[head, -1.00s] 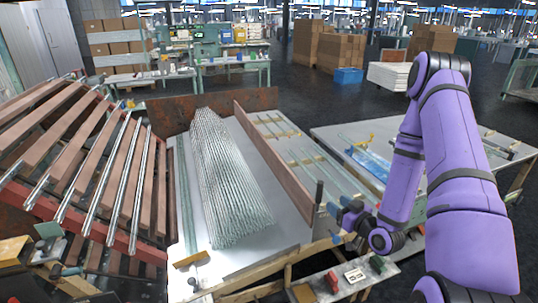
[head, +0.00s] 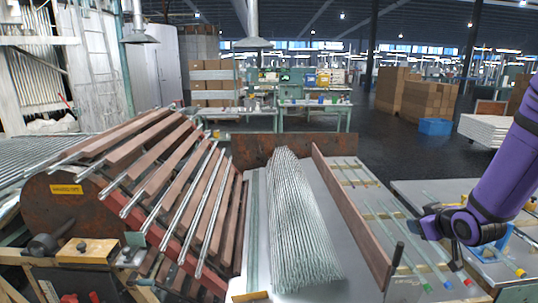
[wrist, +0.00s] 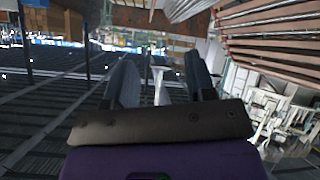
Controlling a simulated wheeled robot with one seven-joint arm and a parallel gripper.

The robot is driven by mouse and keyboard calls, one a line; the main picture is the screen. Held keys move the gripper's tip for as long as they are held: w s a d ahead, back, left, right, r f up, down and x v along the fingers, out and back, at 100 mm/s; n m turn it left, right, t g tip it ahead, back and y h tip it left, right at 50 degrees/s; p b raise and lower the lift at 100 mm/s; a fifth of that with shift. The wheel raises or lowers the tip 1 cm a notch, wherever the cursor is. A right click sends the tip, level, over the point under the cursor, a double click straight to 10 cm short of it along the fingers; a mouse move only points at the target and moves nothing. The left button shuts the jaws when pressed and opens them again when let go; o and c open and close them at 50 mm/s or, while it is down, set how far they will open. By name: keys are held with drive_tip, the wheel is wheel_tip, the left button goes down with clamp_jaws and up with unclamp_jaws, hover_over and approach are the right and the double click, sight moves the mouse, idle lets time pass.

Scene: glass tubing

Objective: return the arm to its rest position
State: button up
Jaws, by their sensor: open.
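My purple arm comes in from the right edge of the head view. My gripper (head: 392,258) is at the end of a dark wrist, over the right side of the workbench, near the brown divider board. In the wrist view my gripper (wrist: 160,82) shows two dark fingers set well apart, with nothing between them but the distant background. It is open and empty. The fingertips show only small in the head view.
A bundle of glass tubes (head: 298,225) lies on the bench left of the brown board (head: 348,212). A slatted drum rack (head: 70,215) with tubes stands at left. A side table (head: 430,190) with tubes lies beneath my arm. Cartons (head: 420,97) stand far behind.

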drive_tip(key=s+a+r+m+g+h, duration=0.1)
drive_tip(key=s+a+r+g, duration=0.1)
drive_tip(key=s+r, duration=0.4)
drive_tip(key=s+a+r+m+g+h, duration=0.1)
drive_tip(key=s+a+r+m, duration=0.1)
drive_tip(key=s+r, duration=0.5)
drive_tip(key=s+a+r+g, duration=0.1)
drive_tip(key=s+a+r, duration=0.1)
drive_tip(key=s, duration=0.3)
drive_tip(key=s+a+r+m+g+y, duration=0.1)
drive_tip(key=s+a+r, duration=0.1)
drive_tip(key=s, duration=0.3)
drive_tip(key=s+a+r+g, duration=0.1)
drive_tip(key=s+a+r, duration=0.1)
drive_tip(key=s+r, duration=0.2)
drive_tip(key=shift+s+a+r, duration=0.15)
drive_tip(key=shift+s+a, duration=0.15)
drive_tip(key=shift+s, duration=0.5)
